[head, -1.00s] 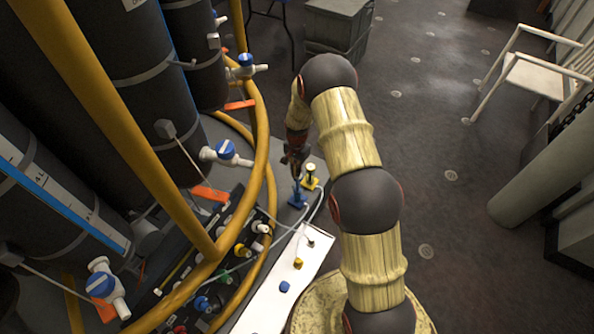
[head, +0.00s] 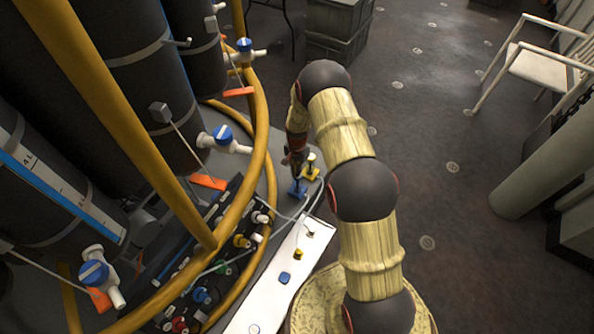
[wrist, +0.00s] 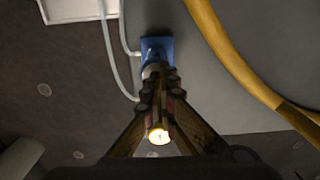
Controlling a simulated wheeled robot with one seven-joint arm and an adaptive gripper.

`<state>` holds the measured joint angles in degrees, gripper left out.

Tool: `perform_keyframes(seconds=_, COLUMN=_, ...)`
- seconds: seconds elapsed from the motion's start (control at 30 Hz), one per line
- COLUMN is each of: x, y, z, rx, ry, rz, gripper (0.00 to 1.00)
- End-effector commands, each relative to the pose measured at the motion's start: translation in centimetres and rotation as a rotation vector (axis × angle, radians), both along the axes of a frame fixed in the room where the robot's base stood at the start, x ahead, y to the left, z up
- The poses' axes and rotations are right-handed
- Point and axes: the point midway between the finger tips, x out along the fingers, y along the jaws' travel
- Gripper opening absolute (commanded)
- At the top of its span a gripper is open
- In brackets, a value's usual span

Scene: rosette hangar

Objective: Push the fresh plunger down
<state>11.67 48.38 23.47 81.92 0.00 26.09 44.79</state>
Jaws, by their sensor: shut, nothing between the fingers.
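Two small plungers stand at the grey deck's edge in the head view. One has a blue base (head: 298,190), and its upper part is hidden by my gripper. The other, with a cream cap (head: 311,157) and yellow base, stands just right of it. No label shows which is fresh. My gripper (head: 295,164) is shut and empty, pointing down over the blue plunger. In the wrist view the shut fingertips (wrist: 160,78) overlap the blue plunger (wrist: 157,45); contact cannot be told. A bright cream disc (wrist: 158,137), apparently the other plunger's cap, shows between the finger links.
A yellow rail (head: 262,120) curves close on the left, before dark cylinders with blue-handled valves (head: 223,136). Thin clear tubes run from the plungers toward a white panel (head: 262,305) with small buttons. Open floor (head: 430,130) lies to the right.

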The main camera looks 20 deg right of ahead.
Motion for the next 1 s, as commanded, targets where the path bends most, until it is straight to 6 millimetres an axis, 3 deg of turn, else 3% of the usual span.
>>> perform_keyframes(seconds=0.17, x=-0.2, y=-0.1, z=1.2, rx=0.001, ry=0.004, rz=0.001, gripper=0.0)
perform_keyframes(seconds=0.7, x=0.0, y=-0.6, z=12.0, rx=0.0, ry=-0.001, rz=0.003, gripper=0.0)
perform_keyframes(seconds=1.0, x=0.0, y=-0.6, z=14.0, rx=0.0, ry=0.0, rz=0.003, gripper=0.0)
